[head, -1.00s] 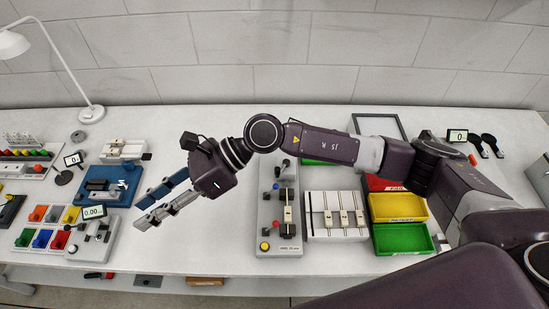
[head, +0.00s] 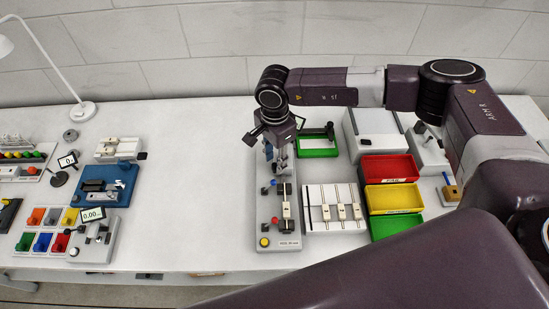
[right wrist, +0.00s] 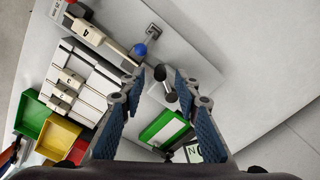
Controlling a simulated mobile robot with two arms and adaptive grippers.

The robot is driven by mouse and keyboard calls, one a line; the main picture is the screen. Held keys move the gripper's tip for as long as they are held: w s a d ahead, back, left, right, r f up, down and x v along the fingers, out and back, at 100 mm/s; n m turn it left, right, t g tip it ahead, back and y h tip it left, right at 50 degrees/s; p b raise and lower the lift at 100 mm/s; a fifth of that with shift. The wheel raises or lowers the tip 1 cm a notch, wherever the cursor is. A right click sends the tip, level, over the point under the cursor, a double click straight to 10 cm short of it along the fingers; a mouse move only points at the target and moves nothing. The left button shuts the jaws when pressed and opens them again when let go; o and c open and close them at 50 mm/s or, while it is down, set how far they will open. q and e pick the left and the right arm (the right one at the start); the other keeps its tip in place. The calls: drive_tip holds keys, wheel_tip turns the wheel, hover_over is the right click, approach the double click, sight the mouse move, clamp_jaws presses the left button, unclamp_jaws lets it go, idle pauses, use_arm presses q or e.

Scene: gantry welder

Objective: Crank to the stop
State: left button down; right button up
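The feed unit is a long grey board (head: 266,226) with a cream carriage (head: 286,210), a blue knob (head: 265,190), and yellow and red buttons near its front. My right gripper (head: 279,160) points down over the board's far end and hides the crank there in the head view. In the right wrist view a black crank handle (right wrist: 160,73) shows between the open fingertips of my right gripper (right wrist: 160,84), with a gap on both sides. The carriage, marked 4 (right wrist: 86,33), and the blue knob (right wrist: 140,49) also show there. My left gripper is out of view.
A white unit with several cream sliders (head: 320,222) stands right of the board. Red (head: 388,168), yellow (head: 395,199) and green (head: 397,225) bins stand further right. A green tray (head: 318,153) lies near the gripper.

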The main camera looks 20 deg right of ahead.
drive_tip(key=shift+f, duration=0.9)
drive_tip(key=shift+c, duration=0.7)
clamp_jaws()
